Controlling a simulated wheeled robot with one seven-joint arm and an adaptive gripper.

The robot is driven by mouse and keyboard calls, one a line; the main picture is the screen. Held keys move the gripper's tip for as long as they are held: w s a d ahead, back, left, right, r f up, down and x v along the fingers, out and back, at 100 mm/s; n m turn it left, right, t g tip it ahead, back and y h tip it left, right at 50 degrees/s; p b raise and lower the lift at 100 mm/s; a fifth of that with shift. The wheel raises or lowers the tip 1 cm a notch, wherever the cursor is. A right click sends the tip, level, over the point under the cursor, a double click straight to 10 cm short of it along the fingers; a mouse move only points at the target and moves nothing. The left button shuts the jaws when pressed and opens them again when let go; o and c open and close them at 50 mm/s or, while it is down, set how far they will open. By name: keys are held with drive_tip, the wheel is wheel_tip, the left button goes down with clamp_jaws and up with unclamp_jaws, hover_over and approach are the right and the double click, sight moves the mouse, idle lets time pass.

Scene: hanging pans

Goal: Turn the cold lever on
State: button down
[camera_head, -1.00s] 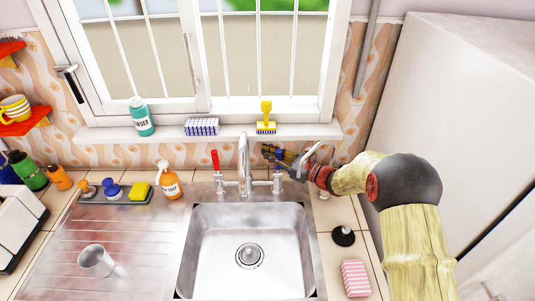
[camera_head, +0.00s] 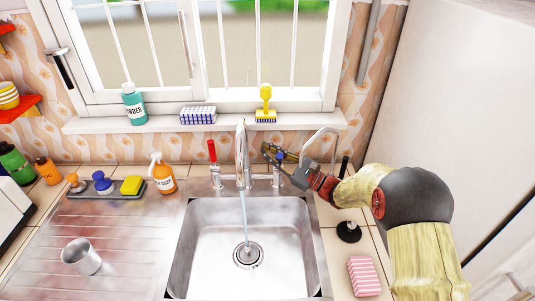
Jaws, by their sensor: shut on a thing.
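The tap (camera_head: 242,150) stands behind the metal sink, and a stream of water (camera_head: 245,215) runs from it into the basin. The cold lever (camera_head: 279,162), with a blue part, is on the right side of the tap. The red hot lever (camera_head: 212,151) stands upright on the left side. My gripper (camera_head: 272,154) reaches in from the right, with its fingers at the cold lever. It is shut on the lever, whose upper part is partly hidden by the fingers.
The sink basin (camera_head: 188,262) is empty except for water. An orange soap bottle (camera_head: 164,178) and a tray (camera_head: 75,190) with a yellow sponge stand left. A black plunger-like object (camera_head: 349,232) and a pink sponge (camera_head: 364,276) are right. The windowsill (camera_head: 225,120) is above.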

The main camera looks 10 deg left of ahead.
drive_tip(key=shift+f, duration=0.15)
drive_tip(key=c, duration=1.8)
unclamp_jaws()
drive_tip(key=shift+d, duration=0.1)
drive_tip(key=v, duration=1.2)
